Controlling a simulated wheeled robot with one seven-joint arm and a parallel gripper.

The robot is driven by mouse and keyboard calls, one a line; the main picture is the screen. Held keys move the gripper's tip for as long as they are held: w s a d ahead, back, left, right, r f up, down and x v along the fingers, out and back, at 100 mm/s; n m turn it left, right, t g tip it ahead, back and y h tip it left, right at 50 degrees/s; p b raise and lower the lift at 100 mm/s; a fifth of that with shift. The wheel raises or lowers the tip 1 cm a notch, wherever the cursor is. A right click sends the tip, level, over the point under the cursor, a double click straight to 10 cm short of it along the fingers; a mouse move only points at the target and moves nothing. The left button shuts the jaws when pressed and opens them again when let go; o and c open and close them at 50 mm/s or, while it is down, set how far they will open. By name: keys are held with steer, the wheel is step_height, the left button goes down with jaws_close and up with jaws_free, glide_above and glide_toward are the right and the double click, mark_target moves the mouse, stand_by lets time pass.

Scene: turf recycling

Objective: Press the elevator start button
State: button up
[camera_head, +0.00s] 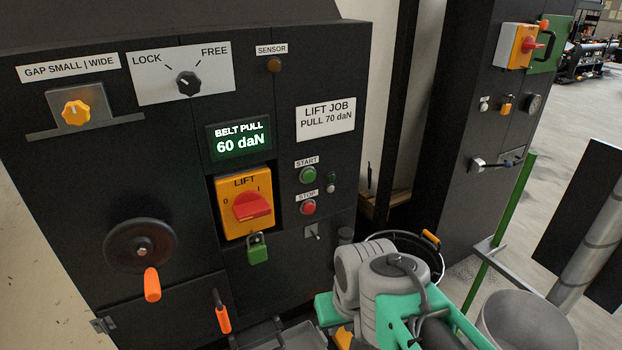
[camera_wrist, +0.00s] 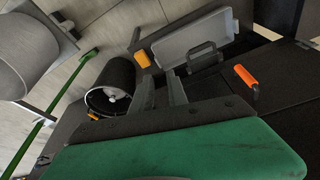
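The round green START button (camera_head: 308,175) is on the black control panel, under its START label. The red STOP button (camera_head: 308,207) sits below it. To the left is the yellow LIFT switch (camera_head: 232,218) with a red knob and a green padlock (camera_head: 258,248) under it. My arm is low at the front, below and right of the buttons. My gripper (camera_wrist: 160,75) shows in the wrist view, with two grey fingers apart and nothing between them. It points toward the floor area and the panel's lower part. The START button is not visible in the wrist view.
A handwheel (camera_head: 140,246) and an orange-gripped lever (camera_head: 222,312) stick out of the panel. A black bucket (camera_wrist: 112,80) and a grey tray (camera_wrist: 190,35) are near my gripper. A green post (camera_head: 505,220) and a grey bin (camera_head: 522,322) stand at right.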

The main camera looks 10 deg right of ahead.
jaws_close()
stand_by(0.9)
